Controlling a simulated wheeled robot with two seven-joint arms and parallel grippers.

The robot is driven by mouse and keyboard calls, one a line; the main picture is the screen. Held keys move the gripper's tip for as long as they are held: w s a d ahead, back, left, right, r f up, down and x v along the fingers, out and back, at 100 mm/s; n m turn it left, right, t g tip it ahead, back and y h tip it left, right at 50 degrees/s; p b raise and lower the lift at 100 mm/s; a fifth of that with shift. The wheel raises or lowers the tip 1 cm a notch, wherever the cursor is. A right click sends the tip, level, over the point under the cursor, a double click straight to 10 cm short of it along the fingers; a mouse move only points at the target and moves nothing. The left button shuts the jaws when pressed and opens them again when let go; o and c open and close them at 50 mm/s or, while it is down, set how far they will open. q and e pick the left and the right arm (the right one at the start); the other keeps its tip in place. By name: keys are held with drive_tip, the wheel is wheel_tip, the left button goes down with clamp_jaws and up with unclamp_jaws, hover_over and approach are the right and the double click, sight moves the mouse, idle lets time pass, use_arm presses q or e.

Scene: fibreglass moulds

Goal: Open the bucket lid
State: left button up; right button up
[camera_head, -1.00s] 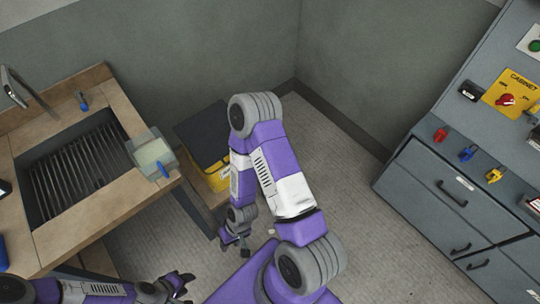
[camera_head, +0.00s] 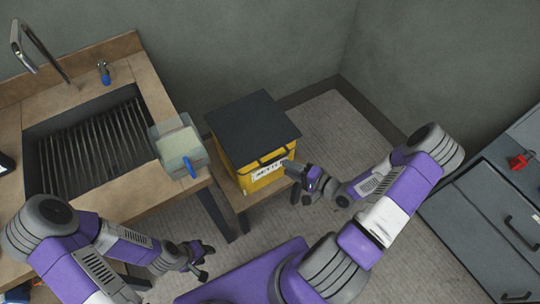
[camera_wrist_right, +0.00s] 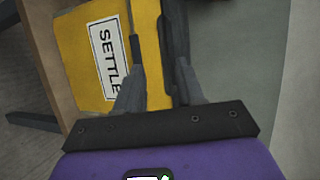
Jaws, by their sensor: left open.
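The yellow bucket (camera_head: 262,176) stands at the centre of the head view with its dark square lid (camera_head: 253,122) lying flat on top, shut. A label reading SETTLE shows on the yellow wall in the right wrist view (camera_wrist_right: 108,58). My right gripper (camera_head: 288,167) is at the bucket's front right side, just below the lid's edge. In the right wrist view its fingers (camera_wrist_right: 160,85) are apart, with yellow wall and a dark strip of the bucket's rim between them; I cannot tell whether they touch. My left gripper (camera_head: 203,257) is open and empty, low and away from the bucket.
The bucket stands on a low wooden stand (camera_head: 240,203). A sink counter (camera_head: 105,200) with a clear container (camera_head: 180,148) and its blue handle is at left. Grey walls are close behind. Grey drawers (camera_head: 490,220) are at right, with open floor between.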

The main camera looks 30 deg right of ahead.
sight(276, 159)
drive_tip(key=x, duration=0.2)
drive_tip(key=b+x, duration=0.1)
drive_tip(key=x, duration=0.1)
drive_tip(key=b+x, duration=0.1)
drive_tip(key=x, duration=0.2)
drive_tip(key=shift+w+d+r, duration=0.1)
drive_tip(key=shift+d+r, duration=0.15)
clamp_jaws()
